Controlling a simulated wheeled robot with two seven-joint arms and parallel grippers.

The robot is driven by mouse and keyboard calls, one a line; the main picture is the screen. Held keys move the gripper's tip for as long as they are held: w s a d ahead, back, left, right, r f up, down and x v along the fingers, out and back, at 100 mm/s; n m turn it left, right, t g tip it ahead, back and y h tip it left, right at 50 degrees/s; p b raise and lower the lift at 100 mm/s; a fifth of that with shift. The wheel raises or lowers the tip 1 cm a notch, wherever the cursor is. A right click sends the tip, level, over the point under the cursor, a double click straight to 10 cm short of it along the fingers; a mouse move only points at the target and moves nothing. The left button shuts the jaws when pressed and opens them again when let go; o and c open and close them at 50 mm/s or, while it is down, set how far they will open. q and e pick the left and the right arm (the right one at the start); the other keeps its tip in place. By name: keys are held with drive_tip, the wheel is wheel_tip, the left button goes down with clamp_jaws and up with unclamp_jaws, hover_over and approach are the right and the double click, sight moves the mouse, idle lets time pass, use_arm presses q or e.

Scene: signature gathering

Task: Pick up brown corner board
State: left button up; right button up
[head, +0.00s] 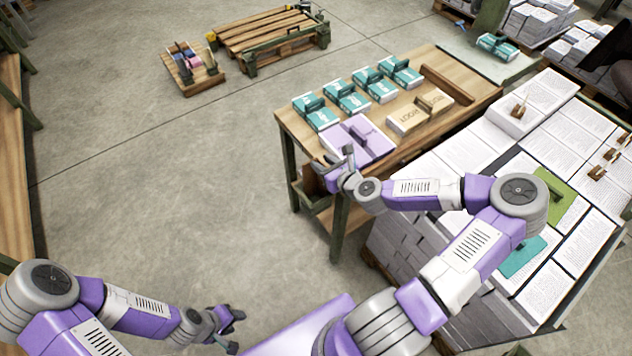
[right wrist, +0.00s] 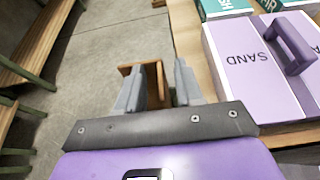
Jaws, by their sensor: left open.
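Several small brown corner boards stand on the paper stacks at the right in the head view, one (head: 519,111) at the far end and another (head: 597,172) near the right edge. My right gripper (head: 337,162) is at the near left corner of the wooden table, away from these boards. In the right wrist view its fingers (right wrist: 160,85) are apart, with a brown wooden piece (right wrist: 138,70) showing between them. I cannot tell whether they grip it or it lies beyond them. My left gripper (head: 231,328) is open and empty over the floor at the bottom.
The wooden table (head: 452,107) carries teal packs (head: 352,103), brown packs (head: 408,119) and a lilac pack (head: 368,143), which the right wrist view also shows (right wrist: 245,75). Paper stacks (head: 478,153) fill the right. Pallets (head: 268,35) lie at the back. The middle floor is clear.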

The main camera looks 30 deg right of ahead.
clamp_jaws()
idle(0.3)
